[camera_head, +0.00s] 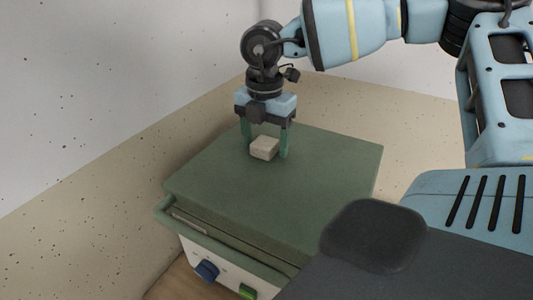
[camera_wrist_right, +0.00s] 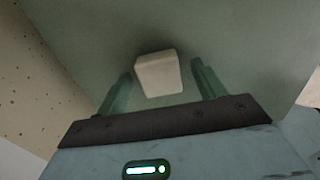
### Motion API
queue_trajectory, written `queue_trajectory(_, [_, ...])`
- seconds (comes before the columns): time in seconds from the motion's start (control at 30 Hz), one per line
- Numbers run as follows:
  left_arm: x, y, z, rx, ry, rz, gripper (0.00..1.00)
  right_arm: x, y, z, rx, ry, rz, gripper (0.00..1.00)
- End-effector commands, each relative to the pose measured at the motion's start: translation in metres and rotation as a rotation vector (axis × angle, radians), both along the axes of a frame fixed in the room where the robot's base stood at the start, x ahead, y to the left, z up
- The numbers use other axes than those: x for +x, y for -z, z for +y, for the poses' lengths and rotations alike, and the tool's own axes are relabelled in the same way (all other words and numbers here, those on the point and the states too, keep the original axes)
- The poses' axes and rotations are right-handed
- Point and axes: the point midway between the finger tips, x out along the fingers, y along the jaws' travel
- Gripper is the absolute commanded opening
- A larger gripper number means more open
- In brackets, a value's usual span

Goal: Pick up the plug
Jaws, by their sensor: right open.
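The plug looks like a small pale beige block (camera_head: 264,148). It sits on the flat green top (camera_head: 330,190) of a box-like unit. My right gripper (camera_head: 265,150) points down over it, open, with one green finger on each side of the block. In the right wrist view the block (camera_wrist_right: 160,74) lies between and slightly beyond the two fingers (camera_wrist_right: 160,82), with gaps on both sides. Whether the fingertips touch the green top is hard to tell. My left gripper is not in view.
The unit's white front carries a blue knob (camera_head: 207,270) and a green switch (camera_head: 247,291), with a green rail (camera_head: 215,240) along its top edge. A speckled wall (camera_head: 110,80) stands behind and to the left. The green top is otherwise clear.

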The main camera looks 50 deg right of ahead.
Motion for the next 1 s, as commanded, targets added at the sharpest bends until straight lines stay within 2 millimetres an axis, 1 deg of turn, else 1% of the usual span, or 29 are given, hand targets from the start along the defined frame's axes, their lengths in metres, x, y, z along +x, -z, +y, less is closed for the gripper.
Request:
queue_trajectory(0.2, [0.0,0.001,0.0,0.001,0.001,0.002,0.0,0.0,0.001,0.0,0.0,-0.001,-0.001,0.69])
queue_trajectory(0.23, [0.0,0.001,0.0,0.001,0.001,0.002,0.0,0.0,0.001,0.0,0.0,-0.001,-0.001,0.68])
queue_trajectory(0.6, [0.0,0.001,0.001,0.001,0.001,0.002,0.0,0.0,0.001,0.0,0.0,-0.001,-0.001,0.19])
queue_trajectory(0.87, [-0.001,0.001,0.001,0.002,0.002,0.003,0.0,0.001,-0.001,0.0,0.0,-0.001,-0.002,0.18])
queue_trajectory(0.97, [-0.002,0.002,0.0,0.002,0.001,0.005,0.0,0.001,-0.009,0.0,-0.001,0.0,-0.003,0.18])
queue_trajectory(1.0, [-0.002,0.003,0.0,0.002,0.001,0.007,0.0,0.002,-0.015,0.0,-0.002,-0.001,-0.005,0.18])
